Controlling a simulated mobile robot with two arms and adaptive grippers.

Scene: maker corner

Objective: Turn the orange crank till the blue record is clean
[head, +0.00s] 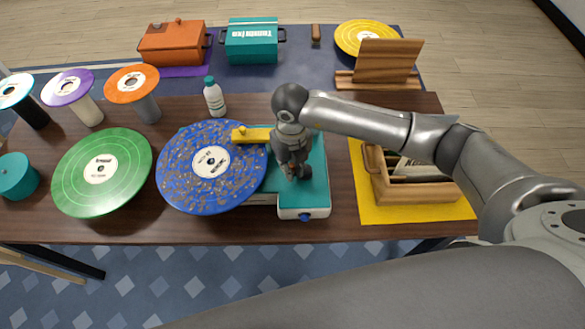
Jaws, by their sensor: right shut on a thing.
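The blue record (178,176) lies flat on a teal and white cleaning machine (318,170). Brown specks of dirt are spread over much of its face, around a white label. A yellow arm (252,135) reaches from the machine over the record's upper right edge. My right gripper (295,174) points down over the machine's top, right of the record, and is shut. The orange crank does not show; my gripper covers the spot where its fingers close on it. My left gripper is not in view.
A green record (125,172) lies left of the blue one. A white bottle (214,97) stands close behind. A wooden crate (415,190) on a yellow mat (372,212) stands at right, below my right forearm. Orange (172,45) and teal (252,48) boxes stand behind.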

